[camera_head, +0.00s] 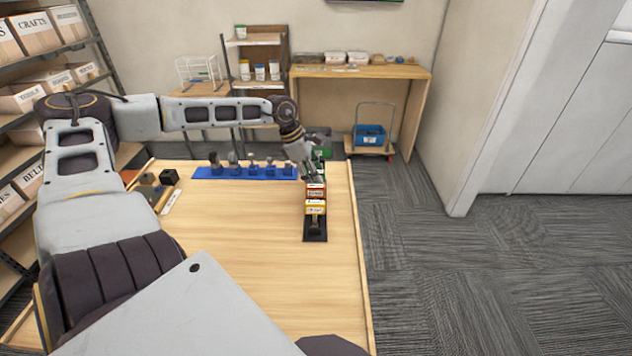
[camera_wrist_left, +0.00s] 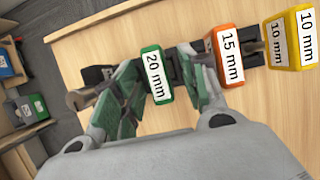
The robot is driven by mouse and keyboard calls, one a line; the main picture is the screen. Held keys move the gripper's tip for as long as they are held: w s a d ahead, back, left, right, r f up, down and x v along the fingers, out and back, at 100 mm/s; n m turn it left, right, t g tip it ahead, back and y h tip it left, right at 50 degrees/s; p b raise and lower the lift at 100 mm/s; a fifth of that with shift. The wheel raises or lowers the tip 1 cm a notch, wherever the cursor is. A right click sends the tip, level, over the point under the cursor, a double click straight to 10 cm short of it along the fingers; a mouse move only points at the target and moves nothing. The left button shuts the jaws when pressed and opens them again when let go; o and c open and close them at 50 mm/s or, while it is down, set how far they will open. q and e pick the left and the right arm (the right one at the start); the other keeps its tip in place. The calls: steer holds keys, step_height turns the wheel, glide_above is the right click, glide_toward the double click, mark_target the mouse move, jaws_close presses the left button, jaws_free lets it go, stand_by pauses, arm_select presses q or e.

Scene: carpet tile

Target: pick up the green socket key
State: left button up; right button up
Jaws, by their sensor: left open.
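The green socket key, labelled 20 mm, shows between the fingers in the left wrist view (camera_wrist_left: 157,75). In the head view it is mostly hidden behind my left gripper (camera_head: 314,172). My left gripper in the wrist view (camera_wrist_left: 160,88) is open, with one green-padded finger on each side of the green key. I cannot tell whether either finger touches it. An orange-red key labelled 15 mm (camera_wrist_left: 229,52) stands right beside the right-hand finger. A yellow key labelled 10 mm (camera_wrist_left: 302,38) is farther right. My right gripper is not in view.
The keys stand in a black holder (camera_head: 314,235) near the table's right edge. A blue rack (camera_head: 240,174) with several dark-handled tools lies along the back. A small black box (camera_head: 169,177) is at the back left. The middle of the wooden table (camera_head: 250,240) is clear.

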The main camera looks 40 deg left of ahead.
arm_select(q)
steer(key=shift+x, duration=1.15)
steer(key=shift+c, duration=0.3)
jaws_close()
